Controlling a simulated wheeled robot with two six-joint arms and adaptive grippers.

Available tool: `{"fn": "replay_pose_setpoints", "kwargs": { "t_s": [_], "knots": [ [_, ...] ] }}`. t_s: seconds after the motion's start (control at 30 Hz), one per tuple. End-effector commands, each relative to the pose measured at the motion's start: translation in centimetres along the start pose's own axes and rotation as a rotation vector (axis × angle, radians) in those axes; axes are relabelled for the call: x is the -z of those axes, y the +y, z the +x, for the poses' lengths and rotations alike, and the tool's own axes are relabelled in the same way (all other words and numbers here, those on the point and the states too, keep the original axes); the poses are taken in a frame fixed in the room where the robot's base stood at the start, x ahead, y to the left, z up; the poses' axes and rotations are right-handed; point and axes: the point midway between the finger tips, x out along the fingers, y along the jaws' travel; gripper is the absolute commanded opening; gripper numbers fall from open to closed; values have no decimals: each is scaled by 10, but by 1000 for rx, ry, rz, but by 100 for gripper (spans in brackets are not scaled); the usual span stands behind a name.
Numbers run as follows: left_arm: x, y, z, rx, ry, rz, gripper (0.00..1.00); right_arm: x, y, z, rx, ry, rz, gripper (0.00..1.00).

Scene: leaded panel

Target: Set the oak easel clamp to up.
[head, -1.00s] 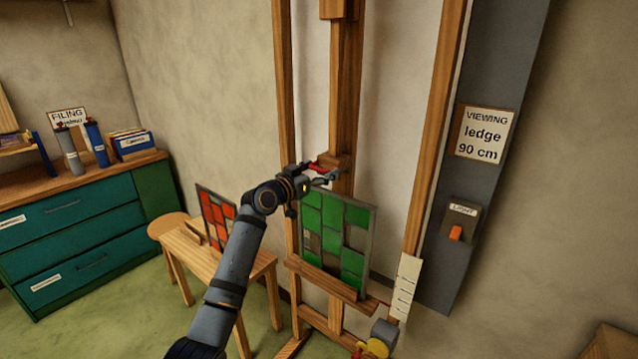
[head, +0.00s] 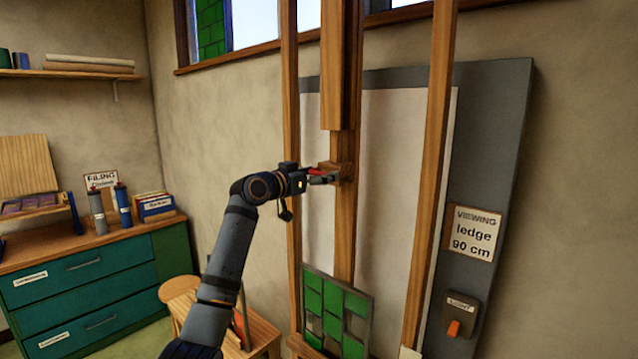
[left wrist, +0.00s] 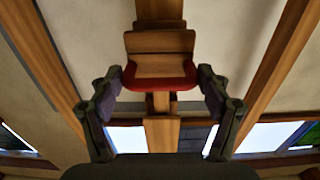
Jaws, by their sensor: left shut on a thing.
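The oak easel clamp (head: 336,167) is a wooden block with a red edge on the easel's central mast (head: 346,225). It sits well above the leaded panel (head: 335,312) of green and grey panes, and a little below the thicker upper part of the mast (head: 333,70). My left gripper (head: 326,177) is shut on the clamp at its red edge. In the left wrist view, the fingers (left wrist: 160,82) lie on either side of the clamp's red edge (left wrist: 160,84). My right gripper is not in view.
A grey board (head: 500,130) with a ledge sign (head: 472,232) and light switch (head: 458,316) stands right. Easel uprights (head: 428,190) flank the mast. A small wooden table (head: 262,340) is below my left arm, and a teal cabinet (head: 90,290) is left.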

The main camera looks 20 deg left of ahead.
Motion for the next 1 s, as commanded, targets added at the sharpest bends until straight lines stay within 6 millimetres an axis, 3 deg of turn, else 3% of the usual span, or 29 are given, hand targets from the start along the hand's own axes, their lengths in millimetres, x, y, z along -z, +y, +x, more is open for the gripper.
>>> {"fn": "replay_pose_setpoints", "kwargs": {
  "t_s": [0.07,0.47,0.5,0.87,1.0],
  "knots": [
    [9,1,0,-2,9,-2,21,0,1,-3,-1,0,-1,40],
    [9,1,0,-2,9,-4,21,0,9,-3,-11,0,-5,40],
    [9,1,0,-2,9,-4,83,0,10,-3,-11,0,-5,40],
    [6,0,-2,0,3,-2,86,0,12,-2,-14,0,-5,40],
    [5,-2,-20,3,3,1,86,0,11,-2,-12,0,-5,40]
  ]
}}
